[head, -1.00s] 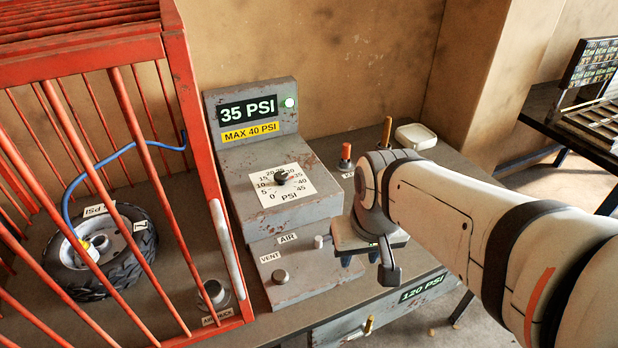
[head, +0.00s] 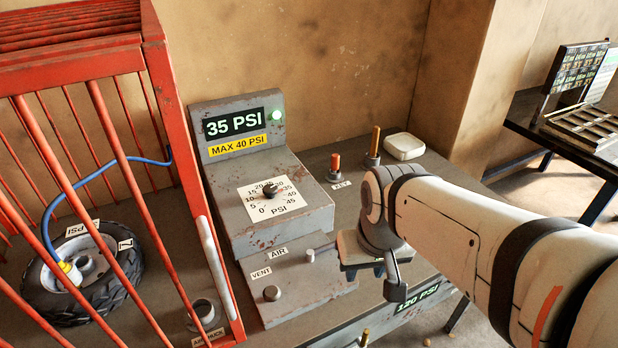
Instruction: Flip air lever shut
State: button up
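The grey control box (head: 310,285) has an AIR label (head: 278,253) on its lower sloped step. A small pale stub (head: 310,255), apparently the air lever, stands just right of that label. Its exact setting is too small to tell. My gripper (head: 365,271) hangs to the right of the stub, apart from it, pointing down. Its two dark fingertips show spread apart with nothing visible between them. My wrist and arm cover the area behind it.
An orange cage (head: 160,100) holding a tyre (head: 80,280) stands left. Upright pegs (head: 374,148) stand behind my wrist.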

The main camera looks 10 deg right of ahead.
aim_at(310, 254)
jog(key=z, duration=0.95)
jog(key=k, duration=1.55)
jog(key=u, duration=0.5)
jog(key=i, duration=1.05)
jog(key=u, duration=0.05)
